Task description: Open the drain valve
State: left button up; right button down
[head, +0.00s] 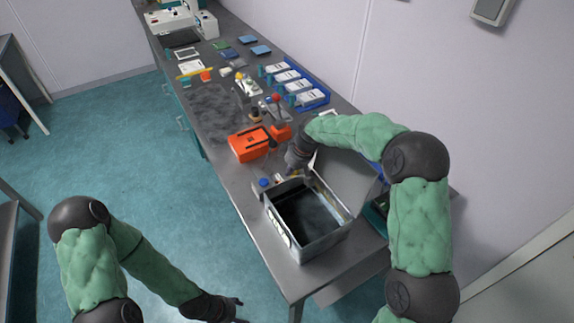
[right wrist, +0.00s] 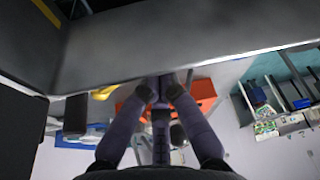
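The drain valve cannot be made out for certain. Small blue (head: 264,183) and yellow-white parts (head: 279,178) sit by the far left corner of an open metal tank (head: 322,244) with a dark inside. My right gripper (head: 292,170) is at that far end, close to these parts. In the right wrist view its fingertips (right wrist: 161,92) are drawn together just under a grey metal edge (right wrist: 190,50). I cannot tell whether something thin is between them. My left gripper (head: 238,309) hangs low over the floor, left of the bench; its opening is unclear.
The tank's raised lid (head: 347,176) stands beside my right forearm. An orange box (head: 249,144) sits just beyond the gripper. Blue trays with white packs (head: 295,85) and small items lie farther along the bench. The floor (head: 120,150) at left is clear.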

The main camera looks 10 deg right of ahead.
jog(key=shift+s+d, duration=0.15)
jog(key=shift+s, duration=0.25)
jog(key=shift+s+d+p, duration=0.25)
jog(key=shift+p, duration=0.25)
jog(key=shift+w, duration=0.1)
dwell(0.3)
jog(key=shift+w+d, duration=0.2)
jog(key=shift+w, duration=0.55)
jog(key=shift+s, duration=0.15)
